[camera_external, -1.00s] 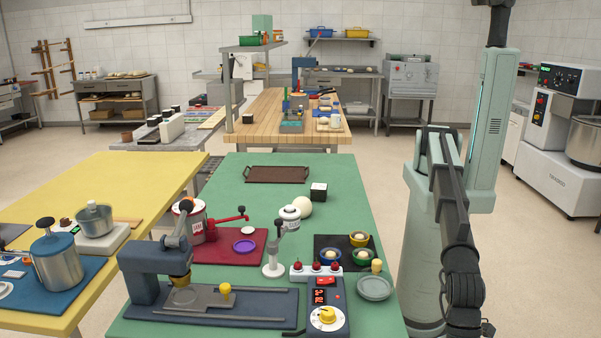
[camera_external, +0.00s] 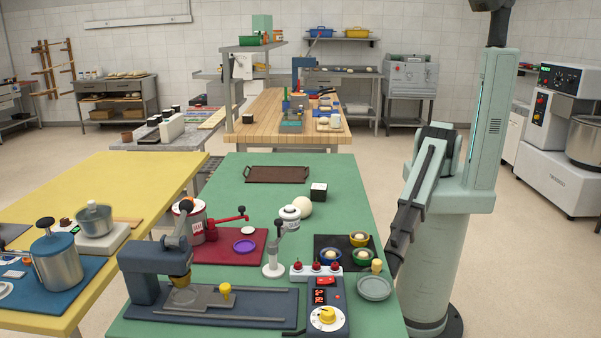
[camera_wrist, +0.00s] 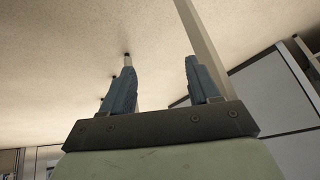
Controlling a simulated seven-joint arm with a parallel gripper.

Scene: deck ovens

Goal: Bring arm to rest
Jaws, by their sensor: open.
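My gripper (camera_wrist: 160,82) shows in the wrist view with its two blue-grey fingers apart and nothing between them. Behind the fingers are a pale floor or ceiling surface and a light post. In the external view my arm hangs folded beside the right edge of the green table (camera_external: 262,212). Its dark forearm slants down and left, its lower end close to the table edge by the grey round dish (camera_external: 374,287). The fingers cannot be made out in the external view.
On the green table's right side are a black mat with small bowls (camera_external: 361,257) and a control box with a yellow knob (camera_external: 327,317). A press (camera_external: 155,262) stands at the front left. A brown tray (camera_external: 277,174) lies at the back. Floor right of my base is clear.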

